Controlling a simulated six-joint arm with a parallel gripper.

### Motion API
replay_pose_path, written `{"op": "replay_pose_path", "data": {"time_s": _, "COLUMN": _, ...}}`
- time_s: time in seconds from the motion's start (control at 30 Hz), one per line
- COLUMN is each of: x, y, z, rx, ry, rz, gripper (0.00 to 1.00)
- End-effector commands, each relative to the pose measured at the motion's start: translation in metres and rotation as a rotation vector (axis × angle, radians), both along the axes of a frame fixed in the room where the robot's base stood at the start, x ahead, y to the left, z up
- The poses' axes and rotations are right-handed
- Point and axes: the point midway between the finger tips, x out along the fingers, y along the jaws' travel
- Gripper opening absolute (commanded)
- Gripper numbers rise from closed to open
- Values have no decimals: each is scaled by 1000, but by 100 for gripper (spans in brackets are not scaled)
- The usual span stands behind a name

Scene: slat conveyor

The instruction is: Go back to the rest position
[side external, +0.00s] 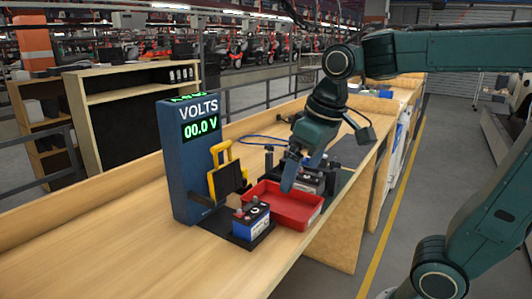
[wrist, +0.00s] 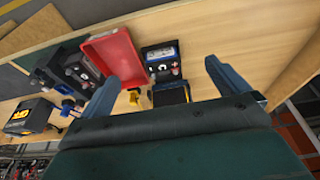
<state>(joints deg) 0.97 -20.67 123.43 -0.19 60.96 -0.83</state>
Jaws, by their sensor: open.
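My gripper (side external: 294,172) is above the right part of the wooden bench in the side external view, over or just behind the red tray. In the wrist view my gripper (wrist: 165,75) has its two blue-grey fingers wide apart with nothing between them. My arm reaches in from the right. The rest position itself is not marked in either view.
A red tray (side external: 283,216) stands on the bench (side external: 130,228). A blue battery (side external: 251,220) sits on a dark base beside the VOLTS meter (side external: 188,178). A yellow-handled item (side external: 222,160) leans there. Another battery (side external: 310,180) stands behind the tray. The bench's left side is clear.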

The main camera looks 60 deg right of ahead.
Motion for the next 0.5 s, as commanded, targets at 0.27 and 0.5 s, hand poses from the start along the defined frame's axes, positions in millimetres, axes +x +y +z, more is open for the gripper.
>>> {"op": "replay_pose_path", "data": {"time_s": 0.27, "x": -51, "y": 3, "z": -14, "rx": 1, "ry": -115, "rz": 0, "gripper": 100}}
{"op": "replay_pose_path", "data": {"time_s": 0.5, "x": -79, "y": 4, "z": -30, "rx": 3, "ry": -187, "rz": -1, "gripper": 100}}
